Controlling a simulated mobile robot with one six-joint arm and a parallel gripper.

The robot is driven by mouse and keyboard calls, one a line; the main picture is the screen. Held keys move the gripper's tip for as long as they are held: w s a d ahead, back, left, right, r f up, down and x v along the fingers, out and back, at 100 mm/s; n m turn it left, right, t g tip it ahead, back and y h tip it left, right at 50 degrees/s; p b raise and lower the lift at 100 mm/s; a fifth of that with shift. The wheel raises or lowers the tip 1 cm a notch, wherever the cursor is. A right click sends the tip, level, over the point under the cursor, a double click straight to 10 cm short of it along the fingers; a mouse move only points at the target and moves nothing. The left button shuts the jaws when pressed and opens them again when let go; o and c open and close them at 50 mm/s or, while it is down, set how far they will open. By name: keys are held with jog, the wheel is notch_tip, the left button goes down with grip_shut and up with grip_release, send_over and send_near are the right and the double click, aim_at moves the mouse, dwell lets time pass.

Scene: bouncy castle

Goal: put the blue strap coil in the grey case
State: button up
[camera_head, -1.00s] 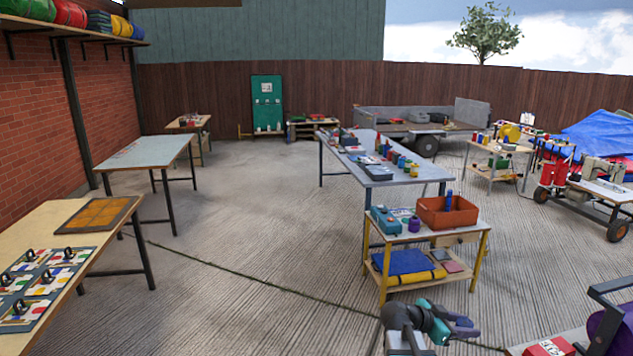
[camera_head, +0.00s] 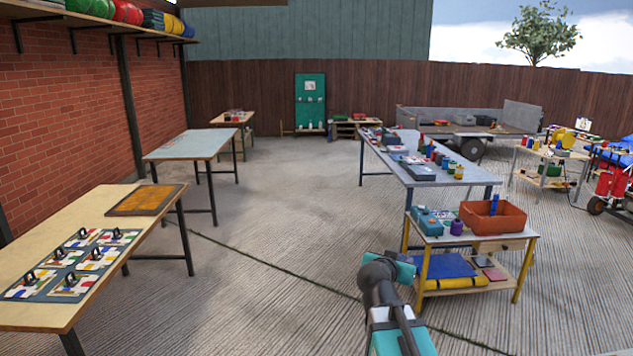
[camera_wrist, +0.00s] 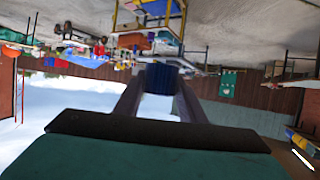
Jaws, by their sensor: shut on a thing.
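In the wrist view, my gripper (camera_wrist: 165,74) is shut on a dark blue ribbed thing, which looks like the blue strap coil (camera_wrist: 166,82), held between the two dark fingers. The fingers hide its sides. In the head view, my arm shows at the lower middle, but the fingertips and the coil cannot be made out there. Another grey box (camera_head: 465,119) sits on the trailer at the back. I cannot tell for sure which is the case.
A yellow-legged cart (camera_head: 470,240) with an orange bin (camera_head: 493,217) stands right of my arm. A dark cable crosses the floor. The middle aisle is clear.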

jog(key=w+a+r+n+t+y, duration=0.1)
jog(key=w+a+r+n+y, duration=0.1)
jog(key=a+r+n+y, duration=0.3)
jog(key=shift+w+a+r+n+t+y, duration=0.2)
jog(key=shift+w+a+n+t+y, duration=0.3)
jog(key=shift+y, duration=0.4)
jog(key=shift+s+a, duration=0.1)
dwell(0.7)
